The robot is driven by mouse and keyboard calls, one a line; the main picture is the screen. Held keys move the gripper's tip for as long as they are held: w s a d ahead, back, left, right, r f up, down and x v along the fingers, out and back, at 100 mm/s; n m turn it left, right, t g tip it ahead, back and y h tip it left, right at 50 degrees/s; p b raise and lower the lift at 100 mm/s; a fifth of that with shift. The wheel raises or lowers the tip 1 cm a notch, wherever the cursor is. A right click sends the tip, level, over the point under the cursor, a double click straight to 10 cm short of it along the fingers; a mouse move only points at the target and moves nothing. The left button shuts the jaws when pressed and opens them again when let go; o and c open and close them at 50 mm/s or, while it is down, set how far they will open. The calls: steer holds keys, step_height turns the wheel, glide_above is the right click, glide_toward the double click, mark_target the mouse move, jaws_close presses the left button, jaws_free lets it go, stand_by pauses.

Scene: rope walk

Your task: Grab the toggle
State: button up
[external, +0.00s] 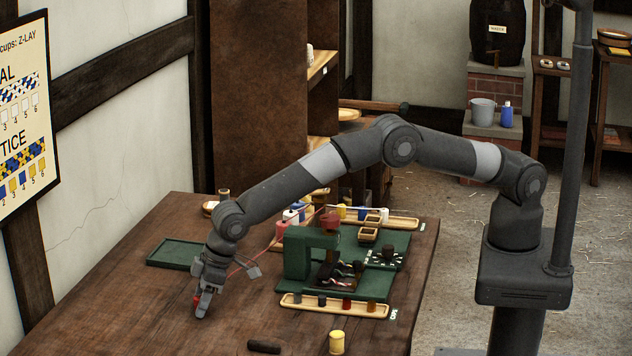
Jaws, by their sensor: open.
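My gripper (203,304) points down low over the left part of the wooden table, with its jaws open. A small red piece (196,299) shows at its fingertips; I cannot tell whether it is the toggle or whether the fingers touch it. A thin red cord (262,257) runs from near the top of the green machine (298,254) down to the left, towards my gripper. A short dark rod (263,346) lies apart from the gripper at the table's front; it could also be the toggle.
A green tray (176,253) lies behind my gripper. A wooden tray with several coloured pegs (334,306) lies in front of the machine, and a yellow spool (337,342) stands nearer. The table (150,320) is bare left of my gripper.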

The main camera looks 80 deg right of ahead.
steer(key=c, duration=1)
steer(key=shift+r, duration=0.1)
steer(key=shift+c, duration=0.2)
